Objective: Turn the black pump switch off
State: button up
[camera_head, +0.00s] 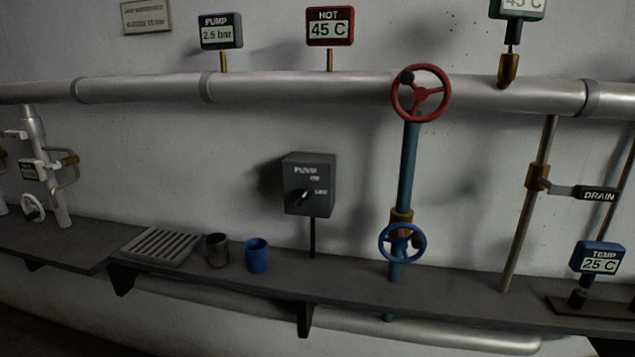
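The black pump switch (301,196) is a small dark knob on the front of a dark grey box (309,183) marked PUMP. The box stands on a thin black post (312,238) above the shelf, in the middle of the head view. Small white labels sit above the knob and to its right. The knob seems to be turned at a slant, but it is too small to tell which label it points to. My gripper is not in this view.
A grey shelf (350,285) runs along the wall with a slatted rack (160,246), a dark cup (217,250) and a blue cup (257,256). Right of the box, a blue pipe (408,165) carries a red handwheel (421,93) and a blue handwheel (402,243). A thick pipe (300,89) passes above.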

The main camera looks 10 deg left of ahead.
aim_at(304, 194)
jog(key=z, duration=0.55)
jog(key=i, duration=0.6)
jog(key=u, duration=1.75)
